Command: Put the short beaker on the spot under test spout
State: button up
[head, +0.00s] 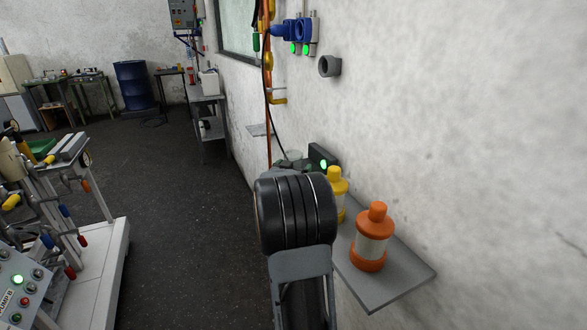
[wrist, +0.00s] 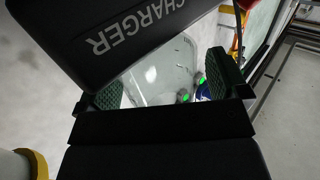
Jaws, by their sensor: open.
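A clear glass beaker (wrist: 160,72) shows in the wrist view between the two green-padded fingers of my gripper (wrist: 165,86). The gripper is open, with a finger on either side of the glass; I cannot tell whether either touches it.
The black charger (wrist: 125,35), lit green in the head view (head: 320,158), is close to the gripper. A yellow bottle (head: 338,183) and an orange bottle (head: 372,246) stand on the grey wall shelf (head: 400,280). A grey pipe stub (head: 329,66) and blue valves (head: 297,30) are above.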

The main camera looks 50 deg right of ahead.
jog(key=c, duration=1.1)
jog(key=shift+o, duration=0.2)
jog(key=shift+r, duration=0.1)
